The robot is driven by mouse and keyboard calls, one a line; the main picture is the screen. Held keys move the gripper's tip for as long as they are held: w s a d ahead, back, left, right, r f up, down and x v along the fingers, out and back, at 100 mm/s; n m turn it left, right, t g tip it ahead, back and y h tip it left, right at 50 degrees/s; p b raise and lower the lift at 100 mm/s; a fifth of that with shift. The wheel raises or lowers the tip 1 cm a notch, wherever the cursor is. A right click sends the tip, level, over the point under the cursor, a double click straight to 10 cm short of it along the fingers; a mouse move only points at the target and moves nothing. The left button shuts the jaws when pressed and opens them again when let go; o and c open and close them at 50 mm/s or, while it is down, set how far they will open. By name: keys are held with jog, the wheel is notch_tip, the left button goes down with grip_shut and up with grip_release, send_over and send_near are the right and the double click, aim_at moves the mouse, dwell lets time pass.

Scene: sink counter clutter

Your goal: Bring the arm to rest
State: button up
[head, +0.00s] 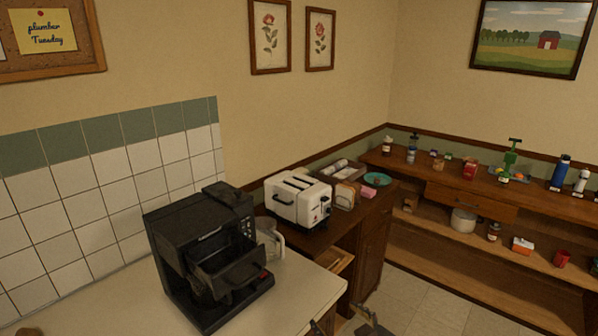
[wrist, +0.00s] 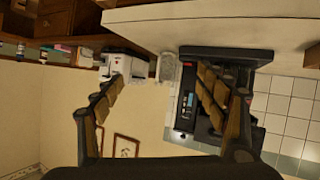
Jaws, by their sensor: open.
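My gripper (wrist: 160,80) is open in the wrist view, its two fingers spread wide with nothing between them. The wrist picture is upside down. What look like its fingertips (head: 343,320) just show at the bottom edge of the head view, in front of the counter's corner. The rest of my arm is out of the head view. The black coffee machine (head: 208,255) stands on the counter, left of the fingertips; in the wrist view it shows behind the right finger (wrist: 187,105). I see no contact between the gripper and anything.
The pale counter (head: 305,285) ends near the fingertips. A glass jug (head: 270,240) stands beside the coffee machine. A white toaster (head: 298,200) and a teal plate (head: 377,179) sit on the wooden cabinet behind. A cluttered shelf unit (head: 470,200) lines the right wall. Floor (head: 425,305) between is clear.

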jog(key=s+d+f+m+g+h, duration=0.2)
jog(key=s+d+m+g+h, duration=0.35)
jog(key=s+d, duration=0.6)
jog(key=s+a+r+m, duration=0.1)
jog(key=s+r, duration=0.8)
jog(key=s, duration=0.1)
jog(key=shift+a+r+g, duration=0.25)
jog(key=shift+r+g, duration=0.05)
jog(key=shift+g, duration=0.15)
jog(key=shift+w+y, duration=0.1)
jog(key=shift+y, duration=0.15)
jog(key=shift+c, duration=0.5)
